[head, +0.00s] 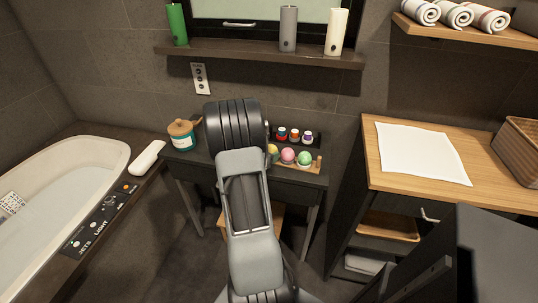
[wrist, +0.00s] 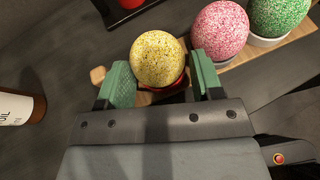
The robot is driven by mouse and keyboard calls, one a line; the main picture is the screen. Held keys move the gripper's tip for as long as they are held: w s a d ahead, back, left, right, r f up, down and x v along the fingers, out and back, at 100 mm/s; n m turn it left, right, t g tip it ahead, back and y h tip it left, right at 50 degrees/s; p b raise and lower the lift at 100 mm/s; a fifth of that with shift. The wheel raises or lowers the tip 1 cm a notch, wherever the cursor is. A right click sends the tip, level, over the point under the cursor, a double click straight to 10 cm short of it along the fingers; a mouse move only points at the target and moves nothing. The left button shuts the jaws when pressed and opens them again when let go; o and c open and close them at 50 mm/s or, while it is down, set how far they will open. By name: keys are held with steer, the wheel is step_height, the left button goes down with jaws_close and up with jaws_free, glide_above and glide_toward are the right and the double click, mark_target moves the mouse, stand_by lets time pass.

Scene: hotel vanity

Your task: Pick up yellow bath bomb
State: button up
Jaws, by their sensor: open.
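The yellow bath bomb (wrist: 158,60) is a speckled ball in a red cup at the end of a wooden holder (wrist: 225,75). In the wrist view my gripper (wrist: 162,82) is open, with one green finger on each side of the ball's near part. I cannot tell whether the fingers touch it. In the head view a part of the yellow bath bomb (head: 273,151) shows beside my arm, which hides my gripper.
A pink ball (wrist: 219,31) and a green ball (wrist: 277,14) sit in the same holder, right beside the right finger. A jar (head: 182,135) stands at the left of the dark table (head: 300,178). Several small bottles (head: 294,134) stand in a dark tray behind.

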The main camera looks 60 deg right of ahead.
steer(key=c, duration=0.6)
steer(key=shift+o, duration=0.2)
